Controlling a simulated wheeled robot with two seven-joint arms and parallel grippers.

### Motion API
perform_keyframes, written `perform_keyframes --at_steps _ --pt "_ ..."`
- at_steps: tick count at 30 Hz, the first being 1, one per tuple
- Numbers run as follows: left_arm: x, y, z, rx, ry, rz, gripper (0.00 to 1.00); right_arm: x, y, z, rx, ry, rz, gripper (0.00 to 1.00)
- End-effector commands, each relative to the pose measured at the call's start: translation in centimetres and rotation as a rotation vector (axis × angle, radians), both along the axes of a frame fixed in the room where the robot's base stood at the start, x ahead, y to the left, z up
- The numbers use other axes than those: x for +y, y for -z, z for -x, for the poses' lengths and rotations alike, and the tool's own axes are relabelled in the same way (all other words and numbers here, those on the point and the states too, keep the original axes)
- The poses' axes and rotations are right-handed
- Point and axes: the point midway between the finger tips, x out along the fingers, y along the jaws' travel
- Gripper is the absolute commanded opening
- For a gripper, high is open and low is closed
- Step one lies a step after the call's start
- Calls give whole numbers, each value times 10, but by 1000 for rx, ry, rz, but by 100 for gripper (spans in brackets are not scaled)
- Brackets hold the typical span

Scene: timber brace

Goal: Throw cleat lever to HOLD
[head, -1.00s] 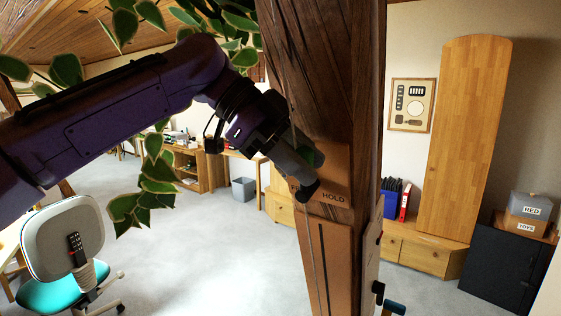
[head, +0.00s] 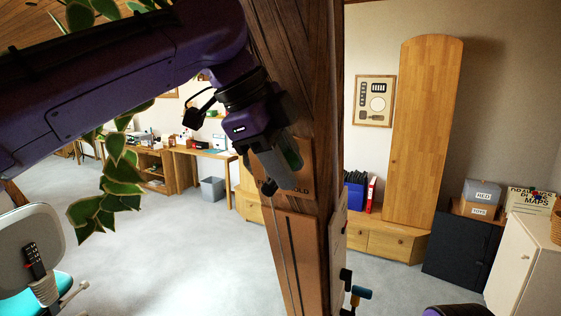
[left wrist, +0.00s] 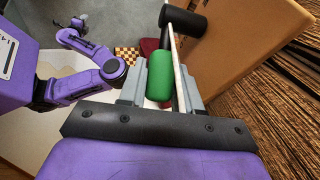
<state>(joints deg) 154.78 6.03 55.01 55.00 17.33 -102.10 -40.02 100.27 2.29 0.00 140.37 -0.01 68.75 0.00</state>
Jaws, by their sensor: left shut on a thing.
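The cleat lever has a green grip (left wrist: 160,75) and, beyond it in the left wrist view, a black crossbar end (left wrist: 183,20). My left gripper (left wrist: 165,62) is shut on the green grip, with a finger on each side. In the head view my left gripper (head: 277,160) is in front of the wooden post and hides most of the lever. A tan plate (head: 303,165) on the post carries the word HOLD, just right of my fingertips. Lettering left of it is mostly covered.
The dark timber post (head: 292,60) stands close in front, with a cord and a tan panel (head: 297,245) lower down. Leafy vines (head: 118,180) hang at the left, near my left arm. An office chair (head: 30,255) stands lower left. Grey floor lies open between.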

Motion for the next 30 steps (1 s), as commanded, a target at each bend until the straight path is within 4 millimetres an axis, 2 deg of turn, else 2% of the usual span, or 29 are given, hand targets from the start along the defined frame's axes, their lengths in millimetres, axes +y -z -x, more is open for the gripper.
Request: perform_keyframes --at_steps 8,9,17,20,30 --pt "0 4 -1 2 2 -11 0 0 0 0 0 0 0 39" --pt "0 4 -1 2 2 -11 39 0 0 0 0 0 0 39" --pt "0 1 -1 0 2 -5 39 0 0 0 0 0 0 39" --pt "3 -6 1 -1 0 -4 39 0 0 0 0 0 0 39" --pt "35 -71 15 1 2 -6 39 0 0 0 0 0 0 39"
